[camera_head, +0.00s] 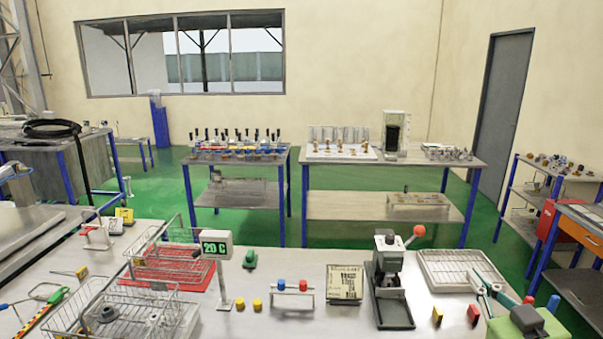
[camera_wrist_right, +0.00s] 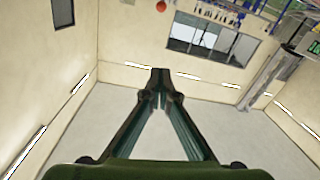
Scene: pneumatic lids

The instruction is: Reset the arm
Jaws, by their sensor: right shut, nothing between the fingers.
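My right gripper (camera_head: 480,278) is at the lower right of the head view. Its fingers are shut and empty, pointing up and away over the right end of the near bench (camera_head: 345,265). In the right wrist view my right gripper (camera_wrist_right: 160,80) shows its two dark green fingers meeting at the tip, with nothing between them. Behind them are walls, a window and a pale surface, seen upside down. My left gripper does not show in either view.
A wire tray (camera_head: 462,270) and a grey press (camera_head: 388,290) with a red knob stand left of my right gripper. Yellow and red blocks lie in front of the tray. Wire baskets (camera_head: 75,315) fill the bench's left. Green floor separates it from the back tables.

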